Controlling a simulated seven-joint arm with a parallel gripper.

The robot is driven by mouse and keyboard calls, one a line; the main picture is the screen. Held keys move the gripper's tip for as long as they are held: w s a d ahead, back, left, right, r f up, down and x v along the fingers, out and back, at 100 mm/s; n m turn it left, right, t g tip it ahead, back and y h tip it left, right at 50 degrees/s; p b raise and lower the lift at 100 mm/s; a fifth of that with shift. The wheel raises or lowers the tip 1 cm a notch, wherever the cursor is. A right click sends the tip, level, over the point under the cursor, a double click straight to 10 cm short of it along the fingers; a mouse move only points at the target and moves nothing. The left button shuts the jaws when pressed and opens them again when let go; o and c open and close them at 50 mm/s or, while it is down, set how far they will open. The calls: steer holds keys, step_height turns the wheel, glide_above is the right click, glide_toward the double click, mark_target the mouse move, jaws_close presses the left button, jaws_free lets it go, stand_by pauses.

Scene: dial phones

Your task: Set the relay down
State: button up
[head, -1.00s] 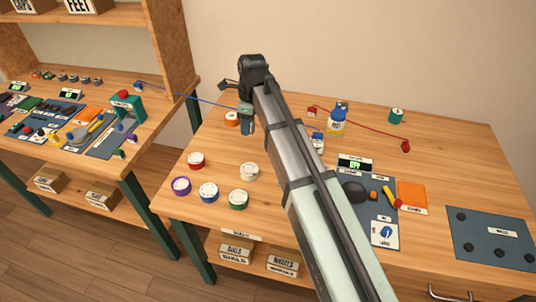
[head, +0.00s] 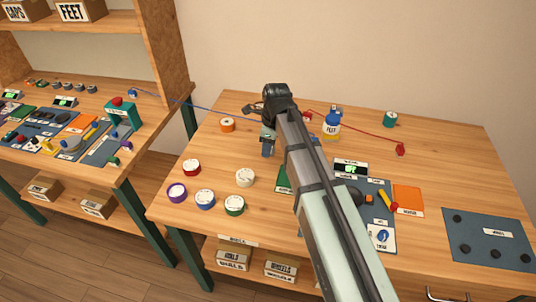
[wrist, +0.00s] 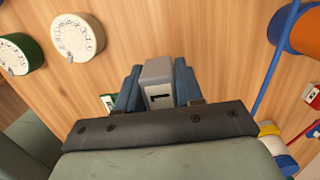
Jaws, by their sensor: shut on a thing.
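The relay (wrist: 158,82) is a small light-grey block with a dark "1" mark, seen in the wrist view. My gripper (wrist: 157,90) is shut on it, with a blue finger on each side. The wood tabletop shows beyond it; I cannot tell the height of the gap. In the head view my gripper (head: 267,141) is over the left-middle of the bench, right of the orange spool (head: 228,125). The relay cannot be made out there.
A blue cable (wrist: 277,60) runs close on the right in the wrist view.

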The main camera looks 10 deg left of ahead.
steer(key=shift+f, duration=1.9)
steer(key=shift+f, duration=0.15)
steer(key=o, duration=1.1)
steer(key=r, duration=0.4)
steer(key=d+r, duration=0.1)
steer(key=r, duration=0.7)
steer(key=shift+d+r, duration=0.1)
steer(key=shift+d, duration=0.15)
